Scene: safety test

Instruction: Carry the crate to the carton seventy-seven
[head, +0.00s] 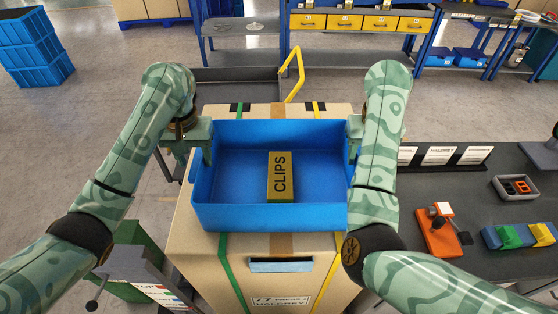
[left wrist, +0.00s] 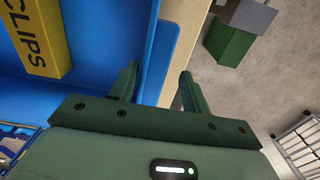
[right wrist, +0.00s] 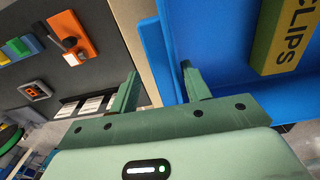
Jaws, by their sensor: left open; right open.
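The blue crate (head: 272,217) rests on top of a cardboard carton (head: 195,250) with green and yellow straps. A yellow box marked CLIPS (head: 281,177) lies inside the crate. My left gripper (head: 204,148) is open at the crate's left wall; in the left wrist view its fingers (left wrist: 158,85) stand on either side of the blue wall. My right gripper (head: 353,140) is open at the right wall, partly hidden by my arm; in the right wrist view its fingers (right wrist: 160,85) straddle that wall. The carton's front label (head: 281,300) is too small to read fully.
A dark bench (head: 465,235) at the right holds an orange tool and small blocks. A dark cart with a yellow handle (head: 293,75) stands behind the carton. Stacked blue crates (head: 35,55) stand far left. Shelving lines the back; grey floor is open at the left.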

